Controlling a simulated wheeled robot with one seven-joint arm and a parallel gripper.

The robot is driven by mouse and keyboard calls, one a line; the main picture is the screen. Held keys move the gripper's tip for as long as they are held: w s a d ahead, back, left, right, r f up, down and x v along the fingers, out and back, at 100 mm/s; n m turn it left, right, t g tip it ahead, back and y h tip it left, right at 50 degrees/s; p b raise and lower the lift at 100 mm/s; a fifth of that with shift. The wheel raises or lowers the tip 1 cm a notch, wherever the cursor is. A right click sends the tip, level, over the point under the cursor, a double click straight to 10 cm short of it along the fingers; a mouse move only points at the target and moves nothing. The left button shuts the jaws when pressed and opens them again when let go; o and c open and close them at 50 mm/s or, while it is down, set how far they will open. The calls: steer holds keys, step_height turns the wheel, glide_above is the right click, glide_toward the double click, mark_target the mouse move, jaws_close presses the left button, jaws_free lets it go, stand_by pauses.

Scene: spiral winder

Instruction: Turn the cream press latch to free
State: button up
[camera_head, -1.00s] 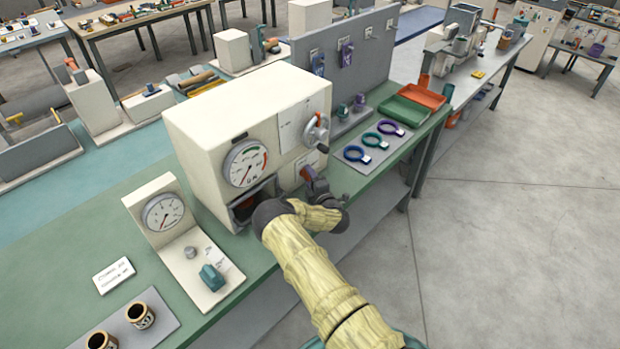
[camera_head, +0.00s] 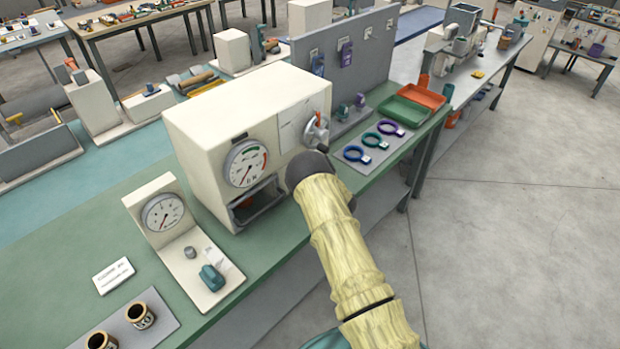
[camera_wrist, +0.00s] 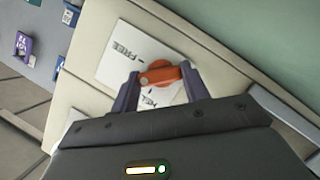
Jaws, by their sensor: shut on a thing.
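The cream press (camera_head: 215,115) stands on the green bench, with a round dial (camera_head: 246,163) and an open bay on its front. Its orange latch (camera_wrist: 162,75) shows in the wrist view, between the two fingers of my gripper (camera_wrist: 160,84). My gripper is shut on the latch. A white plate (camera_wrist: 122,48) behind it reads FREE at the upper left; lettering below the latch is partly covered. In the head view my dark wrist (camera_head: 308,168) is against the press's right front and hides the latch and my fingertips.
A grey hub with an orange-tipped handle (camera_head: 317,130) sits just above my wrist on the press. A small gauge stand (camera_head: 165,215) is to the left. Coloured rings lie on a grey mat (camera_head: 352,163) to the right, before green and orange trays (camera_head: 404,112).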

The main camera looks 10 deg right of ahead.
steer(key=m+g, duration=0.1)
steer(key=m+y+b, duration=0.1)
steer(key=m, duration=0.1)
steer(key=shift+w+d+g, duration=0.1)
steer(key=shift+d+g, duration=0.1)
steer(key=shift+g, duration=0.2)
steer(key=shift+m+g+y+b, duration=0.3)
steer(key=shift+m+g+y, duration=0.5)
steer(key=shift+m, duration=0.6)
steer(key=o, duration=1)
steer(key=b+v, duration=0.1)
steer(key=v, duration=0.4)
steer(key=b+v, duration=0.1)
steer(key=v, duration=0.5)
steer(key=b+v, duration=0.1)
steer(key=v, duration=0.5)
steer(key=shift+d+f+b, duration=0.2)
steer(key=shift+d+b, duration=0.1)
steer(key=shift+b, duration=0.1)
